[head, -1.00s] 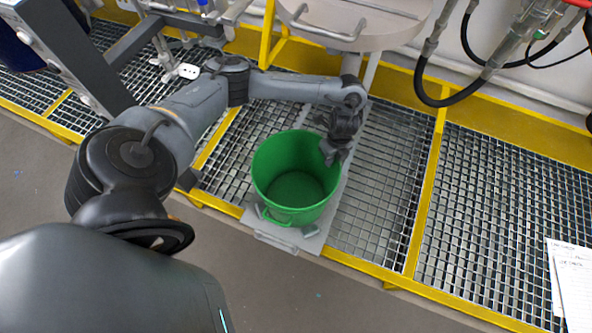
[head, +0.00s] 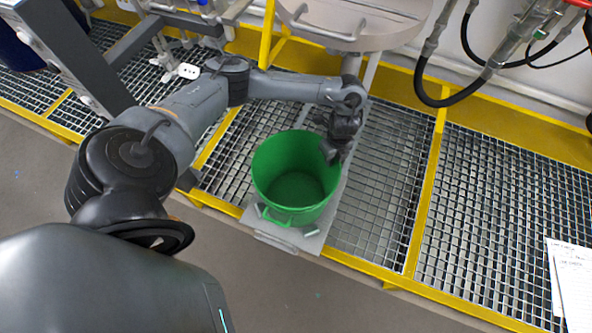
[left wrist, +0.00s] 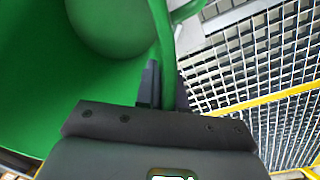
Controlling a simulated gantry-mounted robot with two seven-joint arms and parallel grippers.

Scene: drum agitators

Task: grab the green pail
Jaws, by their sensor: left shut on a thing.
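The green pail (head: 290,190) stands upright on a grey plate on the grating, in the middle of the head view. It looks empty. My left gripper (head: 334,152) is at the pail's right rim, shut on the rim wall. In the left wrist view, the pail's green wall (left wrist: 110,70) fills the left side, and its rim runs down between the fingers of my left gripper (left wrist: 163,90). The fingertips are partly hidden by the pail and the gripper body. My right gripper is not in view.
The grey plate (head: 262,228) under the pail has small bars at its front edge. A round grey vessel (head: 355,22) overhangs behind. Black hoses (head: 440,98) hang at the upper right. Yellow-edged grating (head: 500,210) to the right is clear apart from papers (head: 572,275).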

